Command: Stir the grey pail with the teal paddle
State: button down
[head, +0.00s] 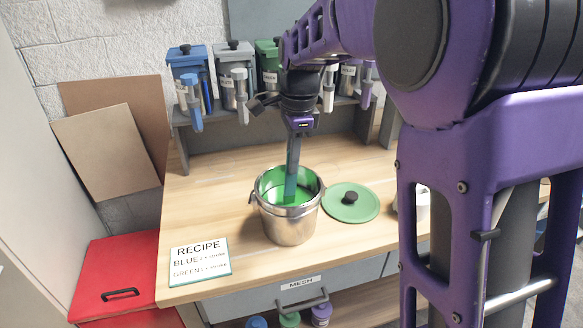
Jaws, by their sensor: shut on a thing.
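The grey metal pail (288,222) stands on the wooden bench, with bright green on its inside. The teal paddle (292,160) hangs nearly upright, and its lower end is inside the pail. My gripper (300,130) is above the pail, shut on the top of the paddle. The fingertips are small and partly hidden by my wrist. The paddle's lowest tip and its contact with the pail floor cannot be made out.
A green lid (365,203) with a black knob lies right of the pail. Blue, grey and green dispensers (190,66) line the rear shelf. A red box (105,262) is left of the bench.

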notch_tip(320, 180, up, 10)
jog(key=shift+s+d, duration=0.35)
jog(key=shift+d, duration=0.05)
dwell(0.4)
jog(key=shift+r, duration=0.15)
notch_tip(320, 180, up, 5)
jog(key=shift+f, duration=0.1)
dwell(0.7)
dwell(0.9)
